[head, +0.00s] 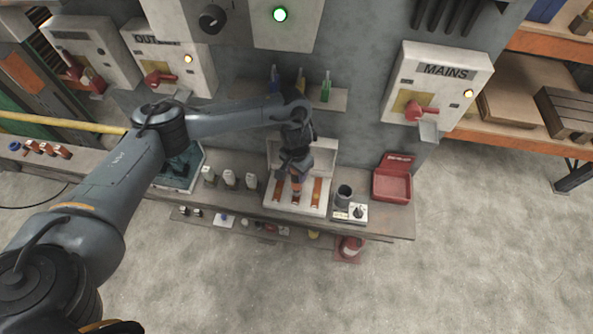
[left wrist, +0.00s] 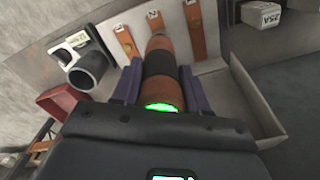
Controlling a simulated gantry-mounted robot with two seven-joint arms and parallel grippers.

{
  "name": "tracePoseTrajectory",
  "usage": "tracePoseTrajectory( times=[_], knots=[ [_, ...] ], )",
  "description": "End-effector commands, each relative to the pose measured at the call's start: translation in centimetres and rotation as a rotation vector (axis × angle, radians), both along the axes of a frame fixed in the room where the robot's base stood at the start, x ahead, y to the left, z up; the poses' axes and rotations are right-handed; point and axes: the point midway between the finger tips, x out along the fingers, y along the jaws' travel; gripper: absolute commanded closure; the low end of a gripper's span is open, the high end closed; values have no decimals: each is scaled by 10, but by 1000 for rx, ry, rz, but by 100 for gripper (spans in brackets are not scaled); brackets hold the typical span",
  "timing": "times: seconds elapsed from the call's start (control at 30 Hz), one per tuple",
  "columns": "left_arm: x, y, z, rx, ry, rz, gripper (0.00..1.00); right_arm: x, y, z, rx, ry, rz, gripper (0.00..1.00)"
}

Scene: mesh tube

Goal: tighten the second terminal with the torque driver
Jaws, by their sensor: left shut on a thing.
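My left gripper (head: 296,170) is above the pale open terminal box (head: 322,208) on the bench. It is shut on the torque driver; in the left wrist view its purple fingers (left wrist: 160,88) stand on both sides of the driver (left wrist: 161,62). The driver is orange-brown with a black band and a green lit end facing the camera. Its far end points at the middle copper terminal strip (left wrist: 155,20); I cannot tell whether the tip touches. Two other strips flank it, one at left (left wrist: 127,40) and one at right (left wrist: 194,28). My right gripper is not in view.
A dark cup (head: 343,194) stands right of the box on a white-topped holder (head: 357,212). An open red case (head: 393,182) is farther right. Several pale blocks (head: 229,179) stand left of the box. The MAINS panel (head: 440,88) and a small tool shelf (head: 340,97) are on the wall.

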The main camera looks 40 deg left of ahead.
Motion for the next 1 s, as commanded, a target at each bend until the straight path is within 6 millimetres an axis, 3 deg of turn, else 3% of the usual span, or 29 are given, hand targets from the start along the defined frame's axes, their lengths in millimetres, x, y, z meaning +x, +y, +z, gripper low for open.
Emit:
tracePoseTrajectory(
  times=[1.0],
  knots=[
    [1,0,-3,-1,-2,1,93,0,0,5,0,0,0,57]
  ],
)
